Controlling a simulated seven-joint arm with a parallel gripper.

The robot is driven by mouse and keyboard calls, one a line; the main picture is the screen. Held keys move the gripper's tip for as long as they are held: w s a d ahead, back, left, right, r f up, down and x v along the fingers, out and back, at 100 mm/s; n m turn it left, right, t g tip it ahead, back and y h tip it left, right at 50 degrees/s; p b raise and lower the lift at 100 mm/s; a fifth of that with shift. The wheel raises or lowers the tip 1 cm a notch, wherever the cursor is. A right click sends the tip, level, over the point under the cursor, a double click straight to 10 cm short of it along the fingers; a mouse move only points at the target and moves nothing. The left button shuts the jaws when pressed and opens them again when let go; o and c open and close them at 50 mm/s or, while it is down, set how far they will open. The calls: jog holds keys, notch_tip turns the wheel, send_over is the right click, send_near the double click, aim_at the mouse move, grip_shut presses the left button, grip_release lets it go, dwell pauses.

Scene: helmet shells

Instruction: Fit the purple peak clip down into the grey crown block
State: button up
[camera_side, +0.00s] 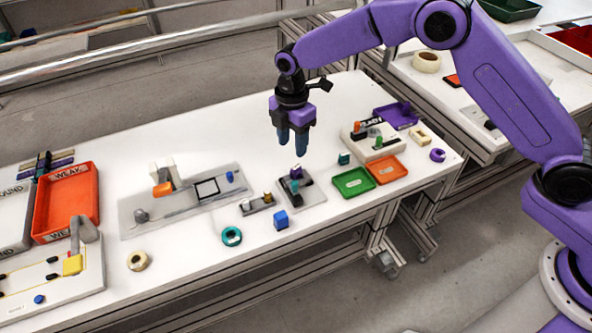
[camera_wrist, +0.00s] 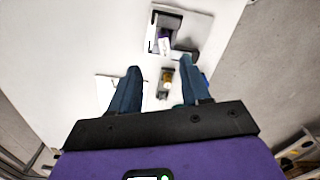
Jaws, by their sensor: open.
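The grey crown block (camera_side: 291,190) appears to be the dark grey piece on a small pale plate near the table's middle. In the wrist view it shows at the top (camera_wrist: 174,21). A small purple piece, apparently the peak clip (camera_side: 296,171), stands at this block. It also shows in the wrist view (camera_wrist: 164,34), against the block's inner side. I cannot tell how deep it sits. My gripper (camera_side: 292,141) is open and empty, with blue fingers pointing down. It hangs above the table, apart from the block and clip. The wrist view shows a wide gap between the fingertips (camera_wrist: 160,71).
A narrow grey holder (camera_side: 256,206) with small brass and dark parts lies left of the block. A blue cube (camera_side: 281,220) and teal ring (camera_side: 232,236) lie in front. Green (camera_side: 353,182) and orange (camera_side: 386,169) trays stand right. A grey fixture plate (camera_side: 150,222) lies left.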

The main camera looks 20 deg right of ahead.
aim_at(296, 166)
notch_tip(296, 166, down, 2)
jog(key=shift+f, duration=0.2)
jog(key=shift+s+d+f, duration=0.15)
jog(key=shift+d+f, duration=0.05)
jog(key=shift+f, duration=1.1)
jog(key=shift+s+d+f, duration=0.15)
jog(key=shift+f, duration=1.15)
jog(key=shift+c, duration=0.3)
grip_shut()
